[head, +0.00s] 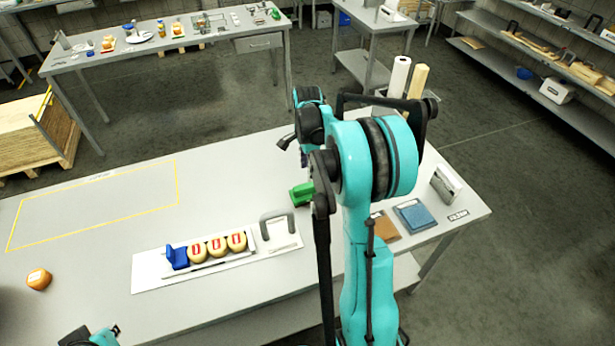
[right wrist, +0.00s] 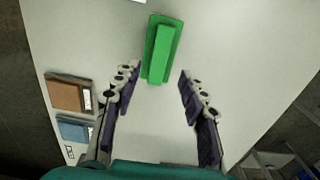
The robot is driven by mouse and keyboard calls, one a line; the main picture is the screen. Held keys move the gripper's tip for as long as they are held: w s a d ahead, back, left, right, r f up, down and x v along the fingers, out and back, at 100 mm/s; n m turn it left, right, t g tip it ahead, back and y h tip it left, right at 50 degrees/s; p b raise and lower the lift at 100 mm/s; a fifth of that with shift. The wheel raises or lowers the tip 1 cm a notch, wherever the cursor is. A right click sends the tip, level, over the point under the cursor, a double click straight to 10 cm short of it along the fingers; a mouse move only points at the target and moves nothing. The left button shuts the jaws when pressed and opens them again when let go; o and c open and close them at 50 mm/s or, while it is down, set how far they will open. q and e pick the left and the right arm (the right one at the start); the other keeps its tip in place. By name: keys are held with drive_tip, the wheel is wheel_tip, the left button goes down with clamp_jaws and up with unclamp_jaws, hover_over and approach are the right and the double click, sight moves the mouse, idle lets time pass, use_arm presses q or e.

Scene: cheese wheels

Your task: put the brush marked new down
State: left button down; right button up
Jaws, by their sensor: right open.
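A green block-like thing, which may be the brush, lies on the table in the right wrist view (right wrist: 163,48) and shows partly in the head view (head: 301,194). I cannot read any "new" mark on it. My right gripper (right wrist: 159,73) is open, with its fingertips on either side of the near end of the green thing and apart from it. In the head view my right arm hides most of that gripper. My left gripper (head: 90,338) is only partly in view at the bottom left; its jaws cannot be made out.
A white board (head: 146,277) bears a row of three cheese wheels (head: 217,247) with red labels and a blue piece (head: 177,257). An orange round (head: 39,279) lies at left. Brown (right wrist: 69,94) and blue (right wrist: 74,130) pads lie near the right edge. The yellow-outlined area (head: 100,205) is clear.

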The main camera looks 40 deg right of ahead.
drive_tip(key=s+a+r+n+t, duration=0.3)
drive_tip(key=s+a+r+n, duration=0.2)
drive_tip(key=a+r+n, duration=0.65)
drive_tip(key=s+a+f+n+t, duration=0.3)
drive_tip(key=s+a+n+t, duration=0.1)
drive_tip(key=s+a+n, duration=0.6)
drive_tip(key=s+a, duration=0.1)
drive_tip(key=a, duration=0.2)
drive_tip(key=shift+a, duration=0.4)
drive_tip(key=shift+f, duration=0.1)
